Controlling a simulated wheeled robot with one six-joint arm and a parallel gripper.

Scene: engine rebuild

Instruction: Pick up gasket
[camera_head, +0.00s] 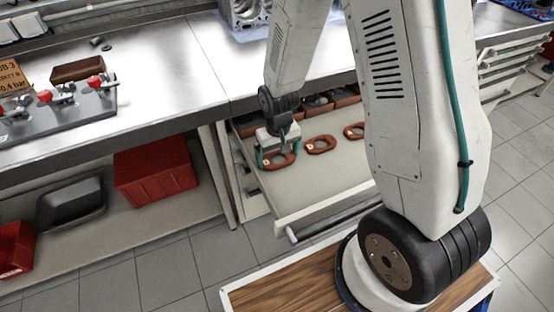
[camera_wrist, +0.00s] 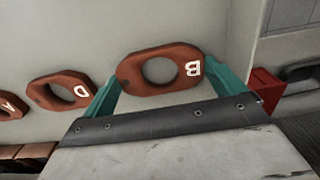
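A red-brown oval gasket with a round hole, marked B (camera_wrist: 130,72), lies between the two teal fingers of my gripper (camera_wrist: 160,78) in the wrist view. The fingers stand at its two ends, close to or touching them; I cannot tell whether they press on it. The head view shows this gasket (camera_head: 282,163) under my gripper (camera_head: 277,154), at the left of a pulled-out drawer. A gasket marked D (camera_wrist: 43,94) lies beside it, then one marked A (camera_wrist: 8,104). They also show in the head view, the nearer one (camera_head: 312,150) and the farther one (camera_head: 349,128).
The gaskets lie in an open drawer (camera_head: 330,185) below the steel workbench (camera_head: 165,65). Small bins with dark parts (camera_head: 318,103) stand at its back. A red box (camera_head: 155,176) and a dark tray (camera_head: 70,205) sit on the lower shelf at left. The drawer's front is bare.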

